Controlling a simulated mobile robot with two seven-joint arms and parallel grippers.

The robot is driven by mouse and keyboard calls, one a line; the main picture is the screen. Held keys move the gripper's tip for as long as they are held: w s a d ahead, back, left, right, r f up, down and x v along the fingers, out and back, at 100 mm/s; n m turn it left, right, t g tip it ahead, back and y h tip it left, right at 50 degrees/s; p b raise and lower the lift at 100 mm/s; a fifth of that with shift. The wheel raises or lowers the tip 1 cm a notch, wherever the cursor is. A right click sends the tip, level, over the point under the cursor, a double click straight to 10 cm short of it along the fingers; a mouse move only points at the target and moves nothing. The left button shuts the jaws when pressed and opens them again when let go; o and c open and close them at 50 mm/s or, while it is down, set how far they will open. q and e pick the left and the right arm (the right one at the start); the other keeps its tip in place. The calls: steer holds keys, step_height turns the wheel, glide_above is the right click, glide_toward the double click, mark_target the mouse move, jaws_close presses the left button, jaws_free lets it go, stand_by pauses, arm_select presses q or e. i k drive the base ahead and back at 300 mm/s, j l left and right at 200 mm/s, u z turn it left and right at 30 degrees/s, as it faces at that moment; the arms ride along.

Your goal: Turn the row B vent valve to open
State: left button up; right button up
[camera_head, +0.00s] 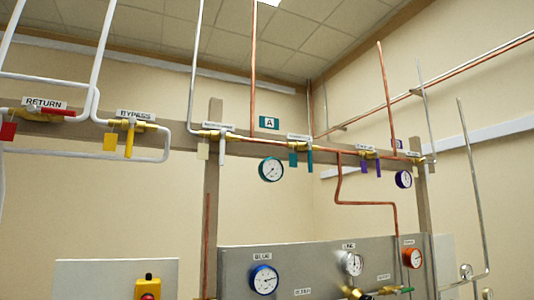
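No valve in view carries a label that I can read as row B vent. A pipe row crosses the wall with several brass valves. The RETURN valve has a red handle (57,112) lying along the pipe. The BYPASS valve has a yellow handle (129,140) hanging down across it. Further right, a teal handle (309,160) and a purple handle (378,167) hang down; their labels are too small to read. A teal sign reading A (269,123) is above the teal-handled valve. Neither of my grippers is in view.
A grey panel (320,257) below carries a blue gauge (264,279), a white gauge (353,264) and an orange gauge (412,257). A green handle (400,290) shows at its bottom edge. A yellow box with a red button (148,287) is at lower left.

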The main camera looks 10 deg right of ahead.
mark_target(425, 159)
steer(key=i+l+z, duration=0.2)
steer(key=l, duration=0.3)
steer(key=i+l+z, duration=0.15)
steer(key=l, duration=0.35)
steer(key=i+l+z, duration=0.2)
steer(key=l, duration=0.25)
steer(key=i+l+z, duration=0.2)
steer(key=i+l, duration=0.15)
steer(key=i+j+z, duration=0.15)
steer(key=i+z, duration=0.15)
steer(key=i, duration=0.2)
